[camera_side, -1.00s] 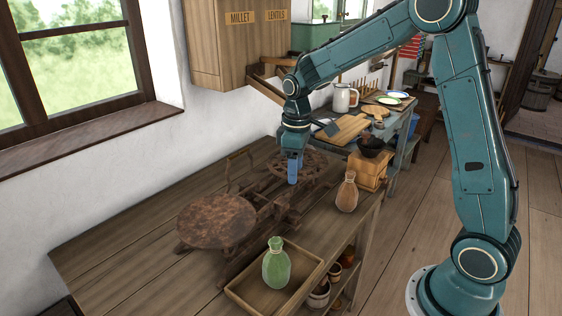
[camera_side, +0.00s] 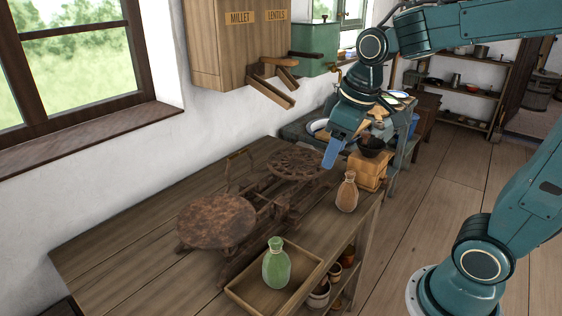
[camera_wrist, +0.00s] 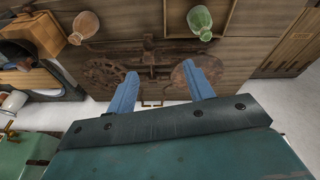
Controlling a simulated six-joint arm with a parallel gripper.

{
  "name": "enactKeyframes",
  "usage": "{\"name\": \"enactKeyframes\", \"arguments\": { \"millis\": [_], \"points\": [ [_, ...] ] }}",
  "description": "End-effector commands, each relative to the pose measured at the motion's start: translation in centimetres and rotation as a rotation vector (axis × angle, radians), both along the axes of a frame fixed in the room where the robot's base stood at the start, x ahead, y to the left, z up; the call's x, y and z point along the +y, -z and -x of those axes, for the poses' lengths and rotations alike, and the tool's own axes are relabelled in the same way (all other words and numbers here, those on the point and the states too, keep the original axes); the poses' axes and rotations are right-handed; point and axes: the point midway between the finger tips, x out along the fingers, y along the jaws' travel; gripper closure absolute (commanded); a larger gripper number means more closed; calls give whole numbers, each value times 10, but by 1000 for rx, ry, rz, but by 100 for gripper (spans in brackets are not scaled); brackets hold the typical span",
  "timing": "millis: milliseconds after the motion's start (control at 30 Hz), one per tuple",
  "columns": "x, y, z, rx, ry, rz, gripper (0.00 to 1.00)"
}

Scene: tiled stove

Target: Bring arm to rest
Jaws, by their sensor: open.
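My gripper (camera_side: 332,155) hangs in the air in the side view, above the right end of the wooden table (camera_side: 130,235) and left of the coffee grinder. In the wrist view its two blue fingers (camera_wrist: 162,88) are spread apart with nothing between them. Below and beyond them lies the rusty balance scale (camera_wrist: 148,58). In the side view the scale has one smooth round pan (camera_side: 216,220) and one patterned pan (camera_side: 296,162), both empty.
A brown vase (camera_side: 347,193) stands by the table's right edge, near a wooden grinder (camera_side: 371,172). A green vase (camera_side: 276,265) stands in a shallow wooden tray (camera_side: 236,293). The millet and lentils dispenser (camera_side: 235,50) hangs on the wall. The table's left part is clear.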

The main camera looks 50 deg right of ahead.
Motion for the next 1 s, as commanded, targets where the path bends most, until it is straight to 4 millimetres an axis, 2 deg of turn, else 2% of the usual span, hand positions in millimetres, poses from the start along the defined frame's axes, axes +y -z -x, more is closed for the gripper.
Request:
{"name": "enactKeyframes", "arguments": {
  "millis": [200,533,733,1000],
  "points": [
    [9,-12,40,-79,55,-21,48],
    [19,-12,92,-182,133,-66,48],
    [21,-9,108,-214,158,-83,48],
    [21,-8,111,-220,165,-88,48]
  ]
}}
